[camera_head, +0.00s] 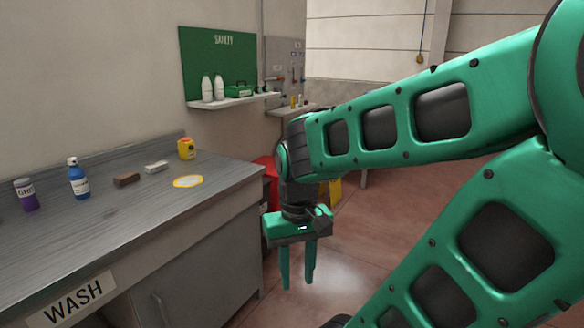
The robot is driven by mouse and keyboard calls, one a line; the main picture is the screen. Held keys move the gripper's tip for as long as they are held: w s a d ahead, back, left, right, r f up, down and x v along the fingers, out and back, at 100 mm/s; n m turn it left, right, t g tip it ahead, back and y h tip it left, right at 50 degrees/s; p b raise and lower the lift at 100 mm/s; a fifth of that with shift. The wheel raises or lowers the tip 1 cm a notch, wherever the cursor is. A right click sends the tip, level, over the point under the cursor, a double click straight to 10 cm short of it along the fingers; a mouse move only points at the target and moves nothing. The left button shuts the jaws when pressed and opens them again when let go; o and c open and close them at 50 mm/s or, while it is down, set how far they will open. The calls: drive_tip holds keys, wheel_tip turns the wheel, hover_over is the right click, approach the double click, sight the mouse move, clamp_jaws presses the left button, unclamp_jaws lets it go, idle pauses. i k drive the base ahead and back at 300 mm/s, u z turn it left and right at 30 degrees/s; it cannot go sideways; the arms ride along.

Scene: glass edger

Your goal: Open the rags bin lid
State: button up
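A red bin-like object (267,168) stands on the floor past the right end of the wash counter. It is mostly hidden by the counter and by my arm's wrist, so I cannot read a label or tell how its lid stands. It may be the rags bin. My gripper (297,270) points down in front of it, nearer the camera and lower in the picture. Its two green fingers are apart with nothing between them, and it appears clear of the red object.
The grey wash counter (120,240) fills the left, holding bottles, a brown block (126,180) and a yellow container (186,149). A yellow object (335,192) stands behind my arm. A wall shelf (235,100) hangs behind. Open floor lies below my gripper.

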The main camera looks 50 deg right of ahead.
sight(268, 162)
drive_tip(key=z, duration=1.45)
drive_tip(key=i, duration=0.6)
drive_tip(key=z, duration=0.45)
drive_tip(key=i, duration=2.5)
drive_tip(key=u, duration=0.8)
drive_tip(key=i, duration=0.5)
drive_tip(key=u, duration=0.2)
